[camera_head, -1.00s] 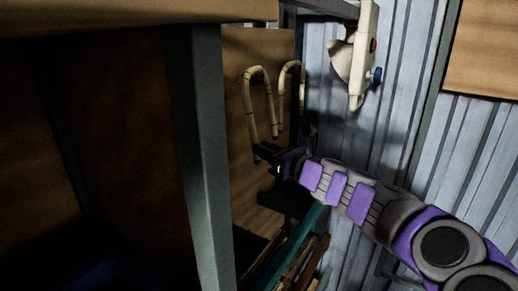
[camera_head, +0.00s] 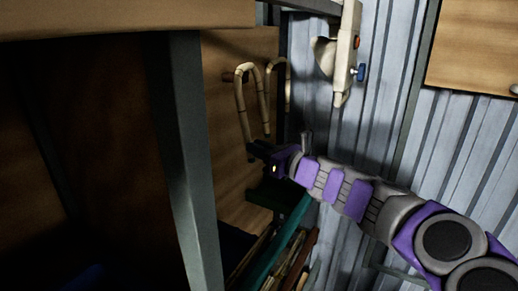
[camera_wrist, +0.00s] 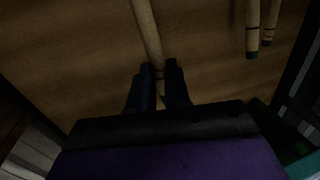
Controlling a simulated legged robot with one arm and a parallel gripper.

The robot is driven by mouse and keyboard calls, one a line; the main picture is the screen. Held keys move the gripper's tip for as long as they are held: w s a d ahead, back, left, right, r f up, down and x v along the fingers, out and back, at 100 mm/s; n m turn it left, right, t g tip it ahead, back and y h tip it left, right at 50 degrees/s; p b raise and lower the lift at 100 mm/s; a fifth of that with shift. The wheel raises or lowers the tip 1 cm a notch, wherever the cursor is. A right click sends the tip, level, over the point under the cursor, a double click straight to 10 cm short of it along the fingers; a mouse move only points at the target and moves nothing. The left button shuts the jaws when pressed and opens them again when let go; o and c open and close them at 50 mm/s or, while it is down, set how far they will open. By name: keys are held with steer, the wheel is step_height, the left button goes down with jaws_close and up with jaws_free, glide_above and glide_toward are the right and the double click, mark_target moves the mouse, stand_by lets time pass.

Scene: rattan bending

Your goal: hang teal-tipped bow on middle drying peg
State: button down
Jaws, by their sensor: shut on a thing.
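A pale rattan bow (camera_head: 241,100), bent like an upside-down U, stands upright in front of the brown board (camera_head: 215,150). My gripper (camera_head: 256,150) is shut on the lower end of its left leg. In the wrist view my fingers (camera_wrist: 160,80) close around this rattan leg (camera_wrist: 147,30). The held tip is hidden, so I cannot tell its colour. A second bow (camera_head: 286,75) hangs just right of and behind the held one. A small brown peg end (camera_head: 228,76) shows left of the held bow's top.
A grey metal post (camera_head: 190,170) stands close on the left, under a wooden shelf edge (camera_head: 120,18). A cream device with a blue knob (camera_head: 345,60) hangs at the upper right. Several rods (camera_head: 280,250) lie below my gripper. Corrugated metal wall (camera_head: 395,130) is behind.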

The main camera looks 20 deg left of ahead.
steer(key=d+t+b, duration=0.1)
steer(key=d, duration=0.6)
steer(key=shift+w+a+f+b, duration=0.15)
steer(key=shift+a+b, duration=0.45)
steer(key=shift+a, duration=1.1)
steer(key=shift+w+a+f+b, duration=0.1)
steer(key=shift+a+b, duration=0.45)
steer(key=shift+a, duration=1.15)
steer(key=shift+w+a+f+b, duration=0.15)
steer(key=shift+a+b, duration=0.45)
steer(key=shift+a, duration=1.1)
steer(key=shift+a+f, duration=0.15)
steer(key=shift+a, duration=0.35)
steer(key=shift+a+f, duration=0.1)
steer(key=shift+f, duration=0.2)
steer(key=c, duration=1)
jaws_free()
steer(key=shift+c, duration=0.2)
